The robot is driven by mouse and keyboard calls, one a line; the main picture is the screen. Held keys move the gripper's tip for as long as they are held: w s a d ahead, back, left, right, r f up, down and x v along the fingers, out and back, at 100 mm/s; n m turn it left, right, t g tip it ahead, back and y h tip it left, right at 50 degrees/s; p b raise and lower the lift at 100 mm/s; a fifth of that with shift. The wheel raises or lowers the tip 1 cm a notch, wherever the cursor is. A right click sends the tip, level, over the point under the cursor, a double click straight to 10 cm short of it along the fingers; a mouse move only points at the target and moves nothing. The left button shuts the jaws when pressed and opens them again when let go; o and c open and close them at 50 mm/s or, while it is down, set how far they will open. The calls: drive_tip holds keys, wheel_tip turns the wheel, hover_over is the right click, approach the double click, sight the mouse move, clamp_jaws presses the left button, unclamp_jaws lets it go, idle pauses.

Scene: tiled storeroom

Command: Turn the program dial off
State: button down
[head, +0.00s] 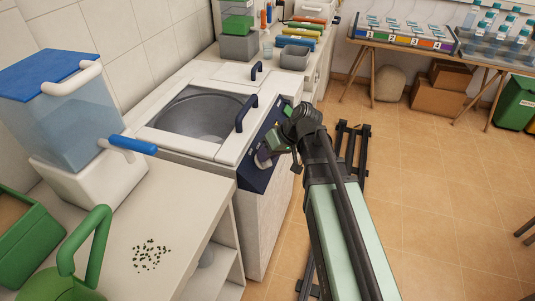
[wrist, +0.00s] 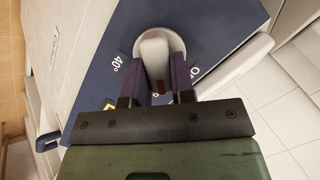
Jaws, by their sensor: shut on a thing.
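The program dial (wrist: 158,47), a pale round knob with a raised grip bar, sits on the dark blue panel (wrist: 215,28) of the white washing machine (head: 180,142). My gripper (wrist: 158,84) is shut on the dial, with one dark finger on each side of the bar. A brown-red mark shows at the bar's near end. "40°" is printed left of the dial and part of a label starting with "O" to its right; my fingers partly cover the lettering. In the head view the dial (head: 264,157) shows beside my gripper (head: 275,147), partly hidden.
A dark handle (head: 245,113) stands up from the machine's top near the panel. A counter (head: 190,235) with dark granules, a blue-lidded container (head: 75,125) and a green can (head: 75,280) is at the left. The tiled floor at the right is mostly clear.

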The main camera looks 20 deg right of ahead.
drive_tip(key=n, duration=0.3)
drive_tip(key=shift+s+a+n+h+p, duration=0.2)
drive_tip(key=shift+n+h+p, duration=0.1)
drive_tip(key=shift+n+h, duration=0.1)
drive_tip(key=shift+s+a+n+t+h, duration=0.1)
drive_tip(key=shift+n+t+h, duration=0.35)
drive_tip(key=shift+n, duration=1.55)
drive_tip(key=c, duration=1)
unclamp_jaws()
drive_tip(key=shift+o, duration=0.2)
drive_tip(key=shift+r, duration=0.1)
drive_tip(key=p+v, duration=0.9)
drive_tip(key=v, duration=0.1)
drive_tip(key=shift+s+d+r, duration=0.2)
drive_tip(key=shift+s+d, duration=0.05)
drive_tip(key=shift+d, duration=0.05)
